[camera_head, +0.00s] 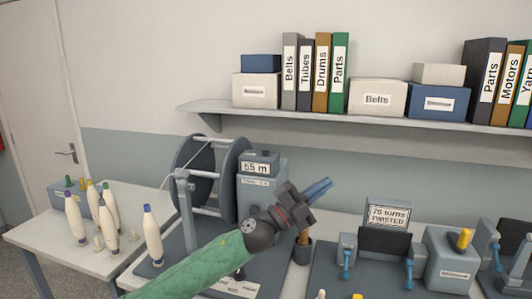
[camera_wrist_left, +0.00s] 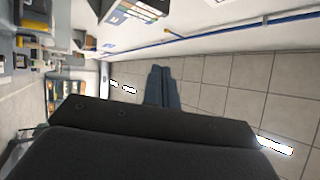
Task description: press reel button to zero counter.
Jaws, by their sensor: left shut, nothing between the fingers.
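The grey reel (camera_head: 208,180) stands on a dark base on the table. Beside it is the blue-grey counter box (camera_head: 258,185), whose display (camera_head: 257,167) reads "65 m". I cannot make out a button on the counter box; my arm and gripper cover its lower right part. My left gripper (camera_head: 319,188) is shut and empty, its blue fingers pointing up and right, to the right of the counter box in the picture. In the left wrist view its shut fingers (camera_wrist_left: 162,90) show against the tiled wall or floor. My right gripper is not in view.
Several cream bobbins (camera_head: 152,236) stand on the left table. A dark cup (camera_head: 303,252) holding a brown handle stands below my gripper. To the right is a twist tester (camera_head: 388,215) reading "76 turns TWISTED" and a box with a yellow knob (camera_head: 464,240). A shelf (camera_head: 350,116) runs above.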

